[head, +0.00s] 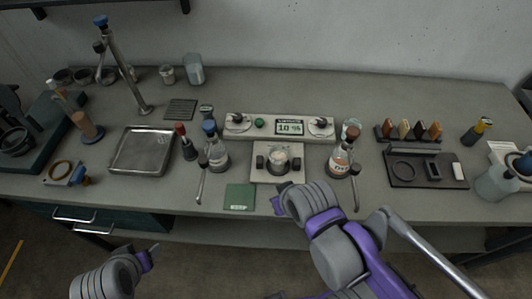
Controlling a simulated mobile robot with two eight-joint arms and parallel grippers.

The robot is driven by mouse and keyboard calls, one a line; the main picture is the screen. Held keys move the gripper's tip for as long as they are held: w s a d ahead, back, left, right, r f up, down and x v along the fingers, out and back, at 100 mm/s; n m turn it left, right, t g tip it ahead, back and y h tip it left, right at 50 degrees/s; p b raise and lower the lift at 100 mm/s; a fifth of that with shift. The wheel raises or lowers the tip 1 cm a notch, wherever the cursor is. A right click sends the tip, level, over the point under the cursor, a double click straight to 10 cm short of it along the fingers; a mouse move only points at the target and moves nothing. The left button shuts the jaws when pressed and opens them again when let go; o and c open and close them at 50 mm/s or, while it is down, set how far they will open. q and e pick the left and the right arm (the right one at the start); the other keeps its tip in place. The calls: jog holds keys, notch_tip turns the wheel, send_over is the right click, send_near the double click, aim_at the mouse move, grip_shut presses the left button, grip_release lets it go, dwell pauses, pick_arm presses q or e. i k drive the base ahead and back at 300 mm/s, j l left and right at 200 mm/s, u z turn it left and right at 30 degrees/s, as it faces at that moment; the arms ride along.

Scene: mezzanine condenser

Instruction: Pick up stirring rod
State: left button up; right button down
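I cannot tell for sure which thing is the stirring rod. One slim grey rod (200,186) with a dark top stands out at the bench front, left of the green pad. A similar rod (356,192) shows at the right, beside a brown-and-white bottle (340,160). My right gripper (277,204) is at the bench's front edge, just right of the green pad, mostly hidden behind my own wrist. My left gripper (153,249) is low in front of the bench, away from everything on it. Finger gaps are not visible on either.
A metal tray (143,165), a clear flask (217,155) and a green pad (240,197) are on the grey bench. A device with a display (289,127) stands at the centre. A dark tray (425,180) lies right.

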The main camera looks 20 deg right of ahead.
aim_at(181, 131)
jog(key=j+u, duration=0.4)
jog(key=j, duration=0.3)
jog(key=i+j+z, duration=0.15)
jog(key=i, duration=0.15)
jog(key=i+j+z, duration=0.1)
jog(key=i, duration=0.2)
